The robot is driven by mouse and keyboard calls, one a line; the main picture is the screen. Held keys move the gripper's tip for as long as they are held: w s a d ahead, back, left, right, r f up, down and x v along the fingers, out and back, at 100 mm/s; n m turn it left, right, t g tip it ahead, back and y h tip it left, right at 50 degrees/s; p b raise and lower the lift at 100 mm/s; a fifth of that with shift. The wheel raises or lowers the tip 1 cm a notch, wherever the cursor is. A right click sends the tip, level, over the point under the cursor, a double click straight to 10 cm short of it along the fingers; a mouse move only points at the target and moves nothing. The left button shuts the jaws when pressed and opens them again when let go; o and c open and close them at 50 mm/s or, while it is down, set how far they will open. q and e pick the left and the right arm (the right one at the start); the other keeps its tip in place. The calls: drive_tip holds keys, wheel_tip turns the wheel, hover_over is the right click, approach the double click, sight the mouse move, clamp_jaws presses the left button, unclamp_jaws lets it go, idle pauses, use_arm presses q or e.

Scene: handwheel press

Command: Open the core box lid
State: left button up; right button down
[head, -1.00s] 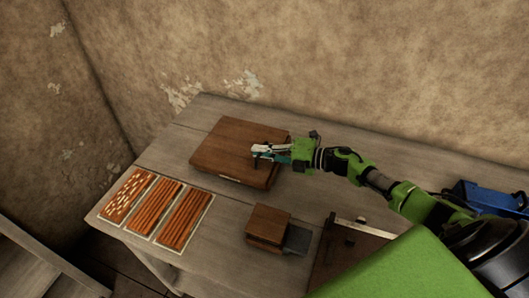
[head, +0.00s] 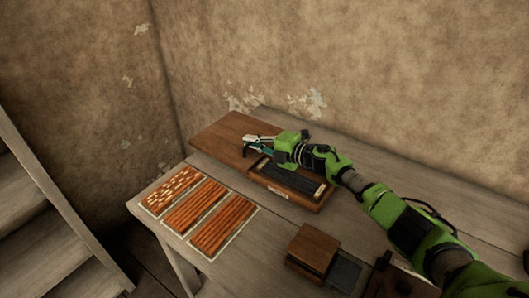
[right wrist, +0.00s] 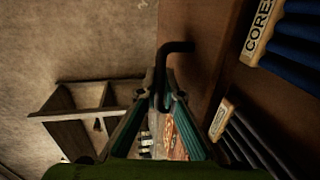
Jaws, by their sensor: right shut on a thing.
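The core box (head: 312,204) is a brown wooden box on the table, with its right part uncovered. Dark rod-like cores (head: 290,180) show inside. Its flat wooden lid (head: 222,138) lies to the left, reaching past the box. My right gripper (head: 250,145) is at the lid's right part. In the right wrist view its fingers (right wrist: 162,100) are shut on a black bent handle (right wrist: 176,47) in front of brown wood. Labels reading CORES (right wrist: 258,28) and dark blue cores (right wrist: 300,40) show at the right there. My left gripper is not in view.
Three trays of reddish-brown rods and pieces (head: 197,207) lie left of the box on the table (head: 250,250). A small wooden block-like box (head: 313,248) stands in front. A wall (head: 350,70) rises behind; a wooden shelf or stair (head: 40,220) is at far left.

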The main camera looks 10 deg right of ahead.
drive_tip(key=shift+w+a, duration=0.2)
drive_tip(key=c, duration=2.5)
unclamp_jaws()
drive_tip(key=v, duration=1.2)
